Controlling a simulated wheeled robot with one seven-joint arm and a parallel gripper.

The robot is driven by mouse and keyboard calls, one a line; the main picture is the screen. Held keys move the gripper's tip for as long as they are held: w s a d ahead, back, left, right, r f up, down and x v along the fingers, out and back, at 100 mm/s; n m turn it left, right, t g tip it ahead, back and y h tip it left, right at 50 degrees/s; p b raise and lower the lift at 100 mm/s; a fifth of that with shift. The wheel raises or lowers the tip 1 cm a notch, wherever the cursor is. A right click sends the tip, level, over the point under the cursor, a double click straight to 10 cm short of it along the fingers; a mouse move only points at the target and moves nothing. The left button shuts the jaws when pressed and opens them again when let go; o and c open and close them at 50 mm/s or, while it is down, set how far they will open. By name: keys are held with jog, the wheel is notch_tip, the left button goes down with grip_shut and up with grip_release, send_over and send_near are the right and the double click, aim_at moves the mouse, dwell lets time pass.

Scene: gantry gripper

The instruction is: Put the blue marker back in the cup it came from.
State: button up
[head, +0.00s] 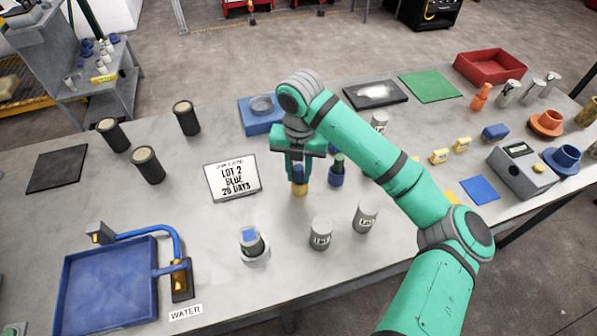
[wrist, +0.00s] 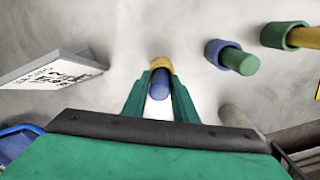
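My gripper (head: 299,172) points down above the middle of the table, its green fingers close on both sides of the blue marker (wrist: 160,84). The marker is upright, in line with the yellow cup (head: 299,189), and its lower end meets or enters that cup; how deep it sits is hidden. The yellow cup also shows beyond the fingertips in the wrist view (wrist: 161,63). A blue cup (head: 336,179) with a green marker (wrist: 241,61) stands just to the right. A green cup (wrist: 275,36) with a yellow marker (wrist: 306,38) stands farther right, hidden behind my arm in the head view.
Grey cylinders (head: 320,234) stand in front, near a holder (head: 253,246) with a blue-marked cylinder. A blue basin (head: 110,285) is at front left. Dark cylinders (head: 148,166) stand at left.

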jog(key=shift+d+f, duration=0.3)
jog(key=shift+f, duration=0.25)
notch_tip(320, 180, up, 13)
jog(key=shift+r, duration=0.15)
jog(key=shift+w+a, duration=0.15)
dwell(0.3)
